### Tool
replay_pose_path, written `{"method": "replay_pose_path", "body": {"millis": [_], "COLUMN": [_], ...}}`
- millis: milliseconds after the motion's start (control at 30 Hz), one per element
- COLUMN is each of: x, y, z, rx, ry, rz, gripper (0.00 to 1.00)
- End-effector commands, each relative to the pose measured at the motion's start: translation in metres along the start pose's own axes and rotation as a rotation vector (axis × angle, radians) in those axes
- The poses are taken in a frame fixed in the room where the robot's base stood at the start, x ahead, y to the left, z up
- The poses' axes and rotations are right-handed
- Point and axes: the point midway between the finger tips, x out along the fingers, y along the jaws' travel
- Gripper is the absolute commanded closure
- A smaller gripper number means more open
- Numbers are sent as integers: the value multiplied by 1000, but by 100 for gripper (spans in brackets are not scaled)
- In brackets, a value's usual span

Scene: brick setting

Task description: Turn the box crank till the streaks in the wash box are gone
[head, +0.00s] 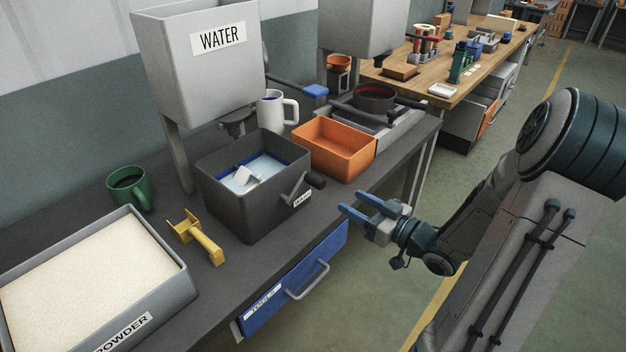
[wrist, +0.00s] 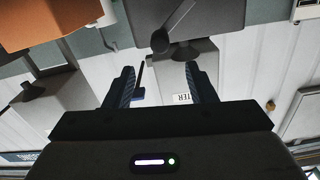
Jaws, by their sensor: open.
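The dark grey wash box (head: 240,205) stands on the bench with pale bluish liquid (head: 262,168) inside and a light grey paddle-like piece (head: 243,176) in it. Darker blue shows along its inner walls; streaks in the liquid are too small to tell. The box crank (head: 300,187), with a dark handle (head: 316,180), is on its right-hand side. My gripper (head: 357,203) is open and empty, right of the crank and apart from it. In the wrist view my gripper (wrist: 165,78) shows the wash box (wrist: 205,15) and crank handle (wrist: 160,40) beyond the fingers.
An orange bin (head: 328,153) sits beside the wash box. A water tank (head: 180,70) stands behind it, with a white mug (head: 272,110) near. A blue drawer (head: 290,285) is below.

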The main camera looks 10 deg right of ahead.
Motion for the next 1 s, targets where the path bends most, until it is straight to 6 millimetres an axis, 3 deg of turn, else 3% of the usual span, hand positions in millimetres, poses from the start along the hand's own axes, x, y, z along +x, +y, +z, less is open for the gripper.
{"method": "replay_pose_path", "body": {"millis": [167,600,800,1000], "x": [23,112,131,135], "y": [-2,-1,0,0], "z": [-1,-1,0,0], "rx": [2,1,0,0], "ry": [4,2,1,1], "rz": [-7,-3,-1,1], "gripper": [49,49,49,49]}}
